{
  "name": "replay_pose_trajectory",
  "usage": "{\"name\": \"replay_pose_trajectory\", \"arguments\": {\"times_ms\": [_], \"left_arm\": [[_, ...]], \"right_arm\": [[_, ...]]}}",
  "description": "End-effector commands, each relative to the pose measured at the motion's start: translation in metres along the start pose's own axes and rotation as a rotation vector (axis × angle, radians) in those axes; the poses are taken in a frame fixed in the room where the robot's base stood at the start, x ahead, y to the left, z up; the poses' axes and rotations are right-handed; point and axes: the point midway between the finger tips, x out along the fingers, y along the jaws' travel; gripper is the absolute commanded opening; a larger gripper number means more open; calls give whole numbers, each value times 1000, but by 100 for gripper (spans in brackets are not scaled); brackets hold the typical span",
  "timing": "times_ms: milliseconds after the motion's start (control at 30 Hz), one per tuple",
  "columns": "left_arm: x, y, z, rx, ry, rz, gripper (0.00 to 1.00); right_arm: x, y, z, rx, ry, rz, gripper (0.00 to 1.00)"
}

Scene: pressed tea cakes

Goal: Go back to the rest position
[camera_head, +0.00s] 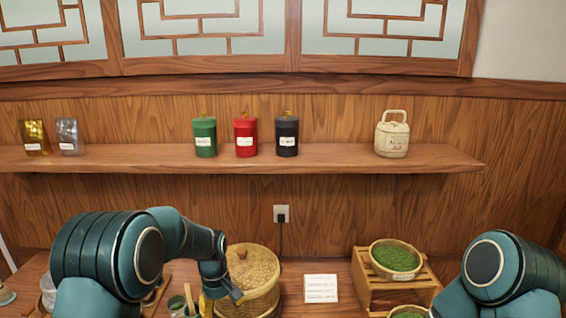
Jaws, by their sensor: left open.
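My left arm comes in from the lower left, bent at the elbow. My left gripper (232,296) points down in front of the lidded woven basket (258,270), and it covers part of the basket's left side. It is small and partly hidden by its own wrist, and I see nothing held in it. A bamboo-coloured tool stands in a small cup just left of it. My right arm shows only as an elbow at the lower right; its gripper is out of the picture.
The wall shelf (330,158) holds green (204,138), red (245,138) and black (287,138) canisters, pouches and a cream jar (392,138).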

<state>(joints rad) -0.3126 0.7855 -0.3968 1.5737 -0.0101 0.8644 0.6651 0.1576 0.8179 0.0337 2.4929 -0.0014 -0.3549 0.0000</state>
Motion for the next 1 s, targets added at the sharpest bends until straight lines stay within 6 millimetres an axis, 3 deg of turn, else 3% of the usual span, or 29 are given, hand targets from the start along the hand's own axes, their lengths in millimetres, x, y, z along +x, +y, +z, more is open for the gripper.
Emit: {"name": "replay_pose_trajectory", "arguments": {"times_ms": [33, 200, 300, 400, 600, 867, 1000], "left_arm": [[32, -16, 8, 20, -25, 2, 60], [129, -64, 52, 120, -74, 53, 60], [175, -94, 93, 178, -97, 95, 60], [202, -116, 133, 225, -108, 138, 60], [223, -143, 195, 285, -112, 205, 60], [223, -165, 258, 337, -105, 276, 60], [241, -153, 243, 364, -65, 282, 60]], "right_arm": [[0, 0, 0, 0, -1, 0, 47], [-1, 0, 1, 0, -2, 0, 47], [-1, 0, 1, 0, -2, 0, 47], [0, 0, 1, 0, -1, 0, 47], [-1, 0, 1, 0, -2, 0, 47], [-1, 0, 1, 0, -2, 0, 47], [24, 9, 5, 0, -5, 2, 47]]}}
